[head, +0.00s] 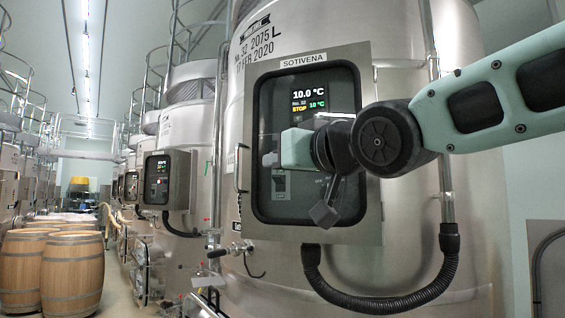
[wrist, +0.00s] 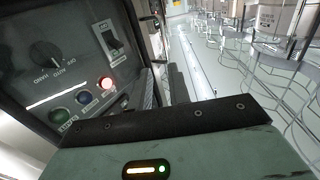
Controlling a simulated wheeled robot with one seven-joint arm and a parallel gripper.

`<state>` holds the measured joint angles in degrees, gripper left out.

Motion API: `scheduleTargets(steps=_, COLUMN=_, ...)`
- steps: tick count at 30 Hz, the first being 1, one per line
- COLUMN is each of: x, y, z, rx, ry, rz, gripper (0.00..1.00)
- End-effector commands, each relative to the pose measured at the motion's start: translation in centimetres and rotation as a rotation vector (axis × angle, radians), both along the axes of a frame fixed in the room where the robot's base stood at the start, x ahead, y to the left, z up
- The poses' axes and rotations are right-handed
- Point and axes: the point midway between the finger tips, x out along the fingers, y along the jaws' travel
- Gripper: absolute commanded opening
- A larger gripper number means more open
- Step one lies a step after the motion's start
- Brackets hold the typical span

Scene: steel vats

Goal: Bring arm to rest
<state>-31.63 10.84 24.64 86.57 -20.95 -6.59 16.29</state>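My arm reaches in from the right in the head view, in front of the steel vat's control box (head: 345,60). My gripper (head: 325,212) hangs dark and angled down before the box's window. I cannot make out a gap between its fingers, and I see nothing held. The box is labelled SOTIVENA and its display (head: 310,98) reads 10.0 °C and STOP. In the wrist view the control panel (wrist: 75,75) is close at the left.
The large vat (head: 420,270) stands close behind the box. A black corrugated hose (head: 385,300) loops below it. Wooden barrels (head: 72,275) stand at the lower left. A second control box (head: 166,180) is on the neighbouring vat. The wrist view shows an open aisle floor (wrist: 190,60) beyond the panel.

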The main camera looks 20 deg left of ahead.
Motion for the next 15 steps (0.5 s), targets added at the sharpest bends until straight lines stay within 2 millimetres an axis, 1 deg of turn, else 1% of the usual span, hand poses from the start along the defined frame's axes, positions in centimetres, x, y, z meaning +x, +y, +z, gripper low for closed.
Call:
scheduleTargets(steps=11, x=0.0, y=0.0, z=-0.1, rx=-0.002, ry=0.001, rz=0.0, gripper=0.19)
scheduleTargets(steps=13, x=0.0, y=-0.2, z=-0.9, rx=-0.02, ry=0.013, rz=-0.006, gripper=0.19)
scheduleTargets(steps=14, x=0.0, y=-0.4, z=-1.6, rx=-0.036, ry=0.024, rz=-0.011, gripper=0.19)
scheduleTargets(steps=15, x=0.1, y=-0.8, z=-2.9, rx=-0.066, ry=0.044, rz=-0.02, gripper=0.19)
